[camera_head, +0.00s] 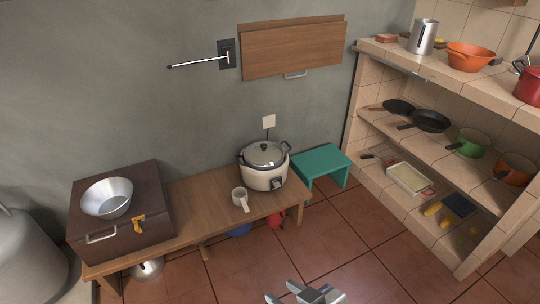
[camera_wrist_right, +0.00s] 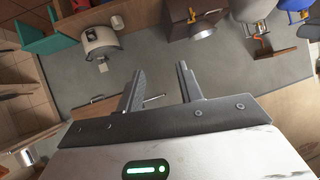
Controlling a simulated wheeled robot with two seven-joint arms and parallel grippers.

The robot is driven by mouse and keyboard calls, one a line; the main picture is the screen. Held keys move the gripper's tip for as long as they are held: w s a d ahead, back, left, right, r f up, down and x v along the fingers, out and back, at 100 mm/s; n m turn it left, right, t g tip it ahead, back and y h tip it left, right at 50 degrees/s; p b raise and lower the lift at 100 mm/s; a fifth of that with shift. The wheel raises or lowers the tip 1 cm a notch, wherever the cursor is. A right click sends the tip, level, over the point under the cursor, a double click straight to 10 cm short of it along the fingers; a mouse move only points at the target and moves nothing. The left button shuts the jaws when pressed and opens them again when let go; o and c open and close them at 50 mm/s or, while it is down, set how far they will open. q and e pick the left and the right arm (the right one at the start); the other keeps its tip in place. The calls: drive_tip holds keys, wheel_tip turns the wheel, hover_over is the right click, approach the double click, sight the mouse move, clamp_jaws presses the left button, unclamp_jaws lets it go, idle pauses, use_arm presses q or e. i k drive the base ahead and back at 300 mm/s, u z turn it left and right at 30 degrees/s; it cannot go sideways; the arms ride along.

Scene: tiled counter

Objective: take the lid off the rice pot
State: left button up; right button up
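The rice pot (camera_head: 262,180) is a white cooker with side handles, standing upright on the right end of a low wooden table. Its grey lid (camera_head: 264,153) with a dark knob sits on top. The pot also shows at upper left in the right wrist view (camera_wrist_right: 97,36), seen upside down. My right gripper (camera_head: 305,294) is at the bottom edge of the head view, well in front of the table and apart from the pot. In the right wrist view its fingers (camera_wrist_right: 160,82) are spread with nothing between them. My left gripper is not in view.
A brown case (camera_head: 120,237) with a metal bowl (camera_head: 107,198) is at the left. A teal stool (camera_head: 320,160) and tiled shelves (camera_head: 375,140) stand at right. The floor in front is clear.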

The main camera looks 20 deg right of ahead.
sight(259, 153)
drive_tip(key=z, duration=1.8)
drive_tip(key=i, duration=2.55)
drive_tip(key=u, duration=3.2)
drive_tip(key=i, duration=0.5)
